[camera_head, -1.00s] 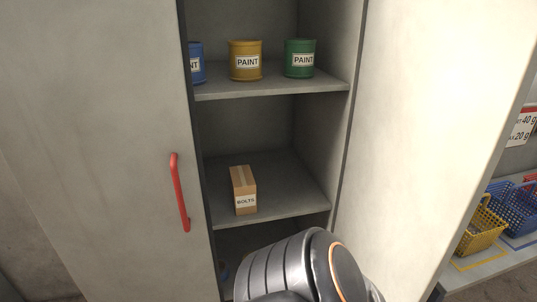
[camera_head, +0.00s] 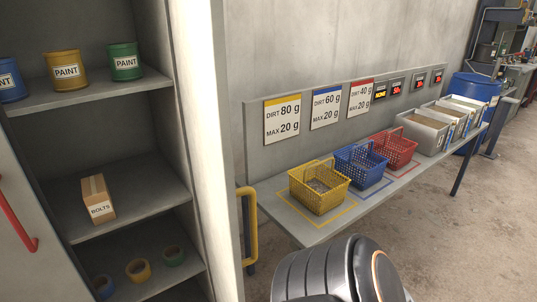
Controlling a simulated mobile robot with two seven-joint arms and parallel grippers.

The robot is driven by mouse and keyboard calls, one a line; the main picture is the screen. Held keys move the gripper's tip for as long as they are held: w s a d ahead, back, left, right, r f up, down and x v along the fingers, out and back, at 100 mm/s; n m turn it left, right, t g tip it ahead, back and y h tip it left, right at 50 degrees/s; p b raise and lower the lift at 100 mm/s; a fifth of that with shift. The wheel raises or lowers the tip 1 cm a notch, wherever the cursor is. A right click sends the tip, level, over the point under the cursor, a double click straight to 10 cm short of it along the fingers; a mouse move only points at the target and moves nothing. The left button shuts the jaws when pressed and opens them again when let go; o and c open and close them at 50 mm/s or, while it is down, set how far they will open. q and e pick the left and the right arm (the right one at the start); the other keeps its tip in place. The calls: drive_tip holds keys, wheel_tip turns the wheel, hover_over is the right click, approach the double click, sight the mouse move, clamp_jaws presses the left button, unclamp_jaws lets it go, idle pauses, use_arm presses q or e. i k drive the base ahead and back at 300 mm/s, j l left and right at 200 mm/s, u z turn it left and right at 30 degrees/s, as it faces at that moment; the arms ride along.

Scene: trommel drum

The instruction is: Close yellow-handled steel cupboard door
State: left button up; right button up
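The steel cupboard door with the yellow handle (camera_head: 250,228) is the right-hand door (camera_head: 208,130). It stands open, its inner face turned partly toward me, and the handle sticks out past its free edge. The cupboard interior (camera_head: 100,60) shows on the left. The other door, with a red handle (camera_head: 16,214), is cut off at the left edge. A black rounded part of my own arm is at the bottom centre, right of the yellow handle and apart from it in the picture. Neither gripper's fingers show.
Paint cans (camera_head: 67,71) and a bolts box (camera_head: 97,199) stand on the shelves; tape rolls (camera_head: 138,270) lie lower. A table with yellow (camera_head: 319,188), blue (camera_head: 361,167) and red baskets (camera_head: 394,150) stands beyond the open door. Floor at lower right is clear.

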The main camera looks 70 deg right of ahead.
sight(198, 30)
drive_tip(key=k+l+z, duration=0.15)
drive_tip(key=l+z, duration=0.25)
drive_tip(key=k+l+z, duration=0.15)
drive_tip(key=l+z, duration=0.15)
drive_tip(key=z, duration=0.15)
drive_tip(key=l+z, duration=0.35)
drive_tip(key=i+j, duration=0.1)
drive_tip(key=i, duration=0.05)
